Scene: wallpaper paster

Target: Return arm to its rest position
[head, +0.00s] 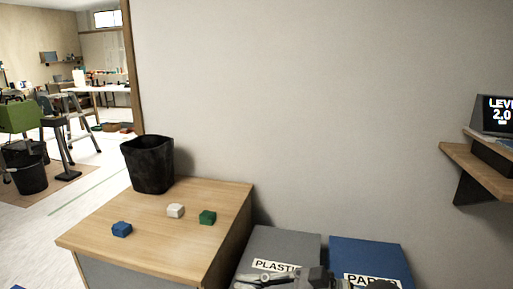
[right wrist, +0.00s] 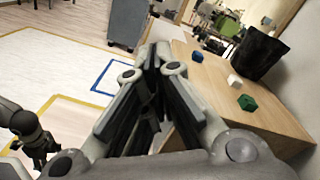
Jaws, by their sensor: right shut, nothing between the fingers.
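My right gripper (head: 252,279) shows at the bottom edge of the head view, in front of the grey bin lid, with its fingers to the left. In the right wrist view its fingers (right wrist: 157,58) come together at the tips, shut and empty. The wooden-topped table (head: 105,239) is at the left in the head view, and the gripper is beside it to the right there. My left gripper is not seen in the head view.
Blue (head: 122,229), white (head: 175,211) and green (head: 207,217) blocks and a black bin (head: 148,165) stand on the table. A grey plastic bin (head: 285,243) and a blue paper bin (head: 371,254) stand by the wall. A shelf (head: 480,170) juts out at right.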

